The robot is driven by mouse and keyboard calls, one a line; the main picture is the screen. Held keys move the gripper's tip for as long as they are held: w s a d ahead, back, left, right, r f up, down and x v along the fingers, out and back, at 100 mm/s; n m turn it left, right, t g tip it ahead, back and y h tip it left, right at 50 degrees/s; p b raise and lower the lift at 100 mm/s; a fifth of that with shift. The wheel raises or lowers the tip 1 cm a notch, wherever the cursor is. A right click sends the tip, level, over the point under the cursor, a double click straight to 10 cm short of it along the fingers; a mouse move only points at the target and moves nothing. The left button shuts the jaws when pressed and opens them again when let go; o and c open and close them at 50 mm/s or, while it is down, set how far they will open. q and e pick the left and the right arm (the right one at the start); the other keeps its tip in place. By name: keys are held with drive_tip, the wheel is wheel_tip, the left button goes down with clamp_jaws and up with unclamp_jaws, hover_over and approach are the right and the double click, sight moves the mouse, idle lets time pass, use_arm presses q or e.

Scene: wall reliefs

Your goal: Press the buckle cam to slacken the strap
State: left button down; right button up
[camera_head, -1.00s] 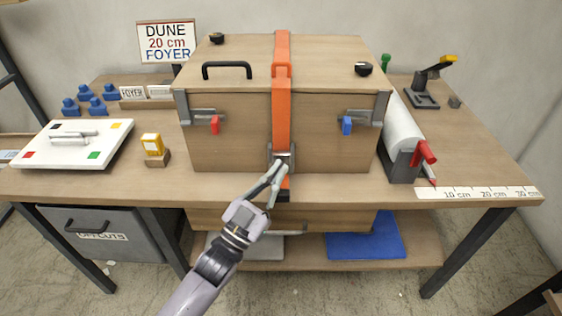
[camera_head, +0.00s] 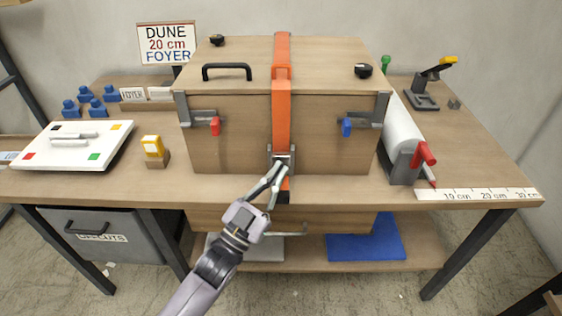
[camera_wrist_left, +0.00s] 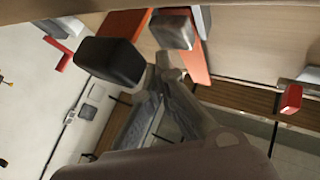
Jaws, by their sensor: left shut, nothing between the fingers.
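A wooden box (camera_head: 230,130) stands on the workbench with an orange strap (camera_head: 282,115) running over its lid and down its front. A metal buckle (camera_head: 283,160) sits on the strap low on the box's front. My left gripper (camera_head: 280,166) is shut and empty, its fingertips at the buckle; whether they touch the cam I cannot tell. In the left wrist view the gripper's fingers (camera_wrist_left: 172,70) are close to the grey metal buckle (camera_wrist_left: 172,30) and the orange strap (camera_wrist_left: 193,62). The right gripper does not show.
The box has red (camera_head: 215,125) and blue (camera_head: 347,126) latch tabs beside the strap. A white panel (camera_head: 70,146) and a yellow-topped block (camera_head: 153,147) lie left. The space before the bench is open.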

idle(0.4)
use_arm(q)
drive_tip(key=shift+w, duration=0.45)
